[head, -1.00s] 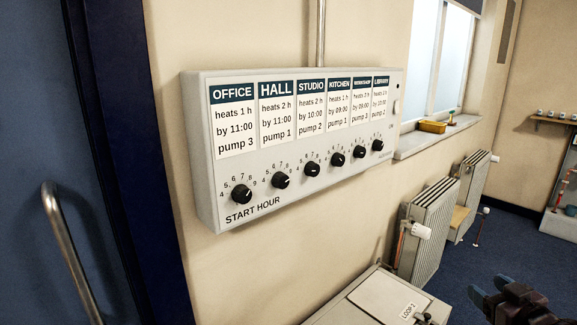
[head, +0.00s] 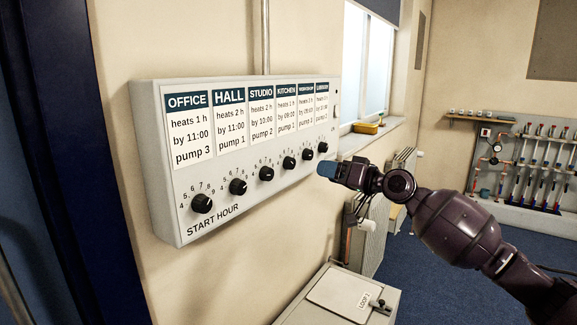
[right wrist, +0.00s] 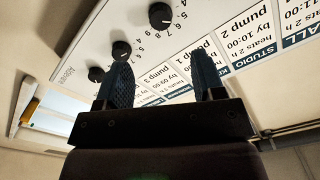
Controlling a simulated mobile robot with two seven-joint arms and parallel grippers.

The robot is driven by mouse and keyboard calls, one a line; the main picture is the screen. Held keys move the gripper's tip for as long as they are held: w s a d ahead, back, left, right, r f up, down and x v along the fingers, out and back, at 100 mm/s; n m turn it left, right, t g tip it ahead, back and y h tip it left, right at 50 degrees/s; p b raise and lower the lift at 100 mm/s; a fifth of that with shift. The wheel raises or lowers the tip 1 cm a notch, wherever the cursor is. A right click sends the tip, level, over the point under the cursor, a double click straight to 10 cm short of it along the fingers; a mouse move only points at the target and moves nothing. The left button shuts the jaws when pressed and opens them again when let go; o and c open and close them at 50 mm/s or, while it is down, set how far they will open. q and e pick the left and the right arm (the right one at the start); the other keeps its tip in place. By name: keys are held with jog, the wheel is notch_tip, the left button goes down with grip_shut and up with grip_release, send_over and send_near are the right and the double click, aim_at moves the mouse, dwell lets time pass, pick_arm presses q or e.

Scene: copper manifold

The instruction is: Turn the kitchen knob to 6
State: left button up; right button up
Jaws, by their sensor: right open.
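The grey control panel (head: 160,215) hangs on the wall with a row of black knobs under labelled cards. The kitchen knob (head: 289,162) is fourth from the left, under the KITCHEN card (head: 286,110); its pointer is too small to read. In the right wrist view the panel appears turned over, and the kitchen knob (right wrist: 160,15) seems to be the one at the top. My right gripper (head: 327,170) is open and empty, to the right of and a little below the kitchen knob, apart from it. Its blue fingers (right wrist: 165,80) are spread before the cards. My left gripper is out of view.
The other knobs sit close on both sides, such as the workshop knob (head: 308,154) and studio knob (head: 266,173). A grey cabinet (head: 335,295) stands below the panel. A radiator (head: 371,235) and window sill (head: 375,138) lie to the right.

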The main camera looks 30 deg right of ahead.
aim_at(293, 164)
jog(key=x, duration=0.8)
jog(key=shift+w+a, duration=0.2)
jog(key=shift+w, duration=0.15)
jog(key=shift+w+a, duration=0.25)
jog(key=shift+w, duration=0.4)
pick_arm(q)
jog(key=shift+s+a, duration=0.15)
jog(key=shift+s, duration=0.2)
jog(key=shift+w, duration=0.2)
pick_arm(e)
jog(key=shift+c, duration=0.6)
jog(key=c, duration=0.8)
pick_arm(q)
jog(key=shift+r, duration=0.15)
jog(key=shift+p, duration=0.35)
